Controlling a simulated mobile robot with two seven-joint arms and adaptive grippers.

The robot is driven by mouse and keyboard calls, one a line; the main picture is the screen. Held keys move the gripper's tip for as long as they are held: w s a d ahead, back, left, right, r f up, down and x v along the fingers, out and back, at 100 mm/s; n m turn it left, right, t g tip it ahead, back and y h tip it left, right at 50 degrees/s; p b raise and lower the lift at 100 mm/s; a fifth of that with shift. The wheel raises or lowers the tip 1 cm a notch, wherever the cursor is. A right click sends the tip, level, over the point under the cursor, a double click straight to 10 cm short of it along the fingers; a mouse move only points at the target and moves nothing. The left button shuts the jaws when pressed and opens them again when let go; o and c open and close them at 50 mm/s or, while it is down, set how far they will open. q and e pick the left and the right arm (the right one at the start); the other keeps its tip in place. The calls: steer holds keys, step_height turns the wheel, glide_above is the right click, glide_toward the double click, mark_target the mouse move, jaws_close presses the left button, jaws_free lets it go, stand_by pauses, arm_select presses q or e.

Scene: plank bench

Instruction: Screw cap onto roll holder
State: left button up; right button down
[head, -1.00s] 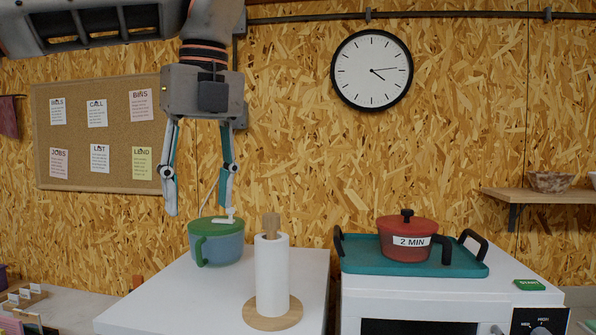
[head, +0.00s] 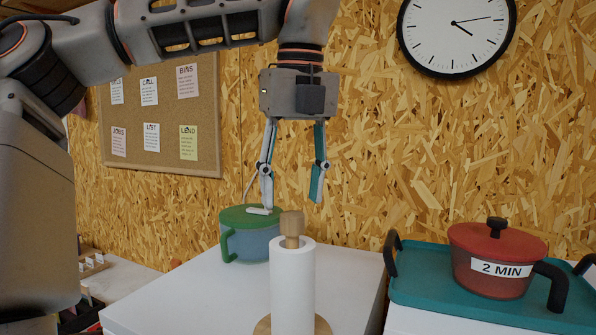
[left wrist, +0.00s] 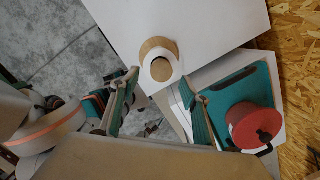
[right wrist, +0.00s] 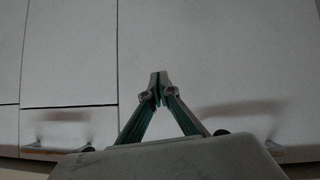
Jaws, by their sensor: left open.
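The roll holder carries an upright white paper roll (head: 293,290) on a round wooden base (head: 322,325). A wooden cap (head: 292,229) sits at its top; I cannot tell how tightly it is seated. In the left wrist view the cap (left wrist: 160,69) shows from above, near the line between the fingertips. My left gripper (head: 291,206) is open and empty, pointing down, with its tips about level with or above the cap and not visibly touching it. My right gripper (right wrist: 158,79) is shut with its tips together, before pale panels, and is outside the head view.
A blue pot with a green lid (head: 250,216) stands behind and left of the roll on the white top (head: 180,300). A red pot (head: 485,262) marked 2 MIN stands on a teal tray (head: 430,285) at the right. The white top around the roll is mostly clear.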

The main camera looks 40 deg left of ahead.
mark_target(292, 214)
arm_select(q)
steer(key=f, duration=0.2)
steer(key=shift+w+a+f, duration=0.2)
steer(key=shift+f, duration=0.75)
arm_select(e)
steer(key=shift+w+a+r, duration=0.35)
steer(key=shift+w+r, duration=0.05)
steer(key=shift+w, duration=0.1)
arm_select(q)
steer(key=shift+c, duration=0.3)
steer(key=shift+a, duration=0.1)
steer(key=c, duration=1.2)
arm_select(e)
steer(key=shift+d, duration=0.15)
arm_select(q)
steer(key=shift+m+p, duration=0.65)
steer(key=shift+m, duration=0.75)
arm_select(e)
steer(key=shift+r, duration=0.65)
arm_select(q)
steer(key=shift+r+m+p, duration=0.1)
steer(key=shift+m+p, duration=0.25)
steer(key=shift+m, duration=0.25)
steer(key=shift+m+t+h, duration=0.3)
steer(key=shift+m, duration=0.5)
arm_select(e)
steer(key=shift+r, duration=0.25)
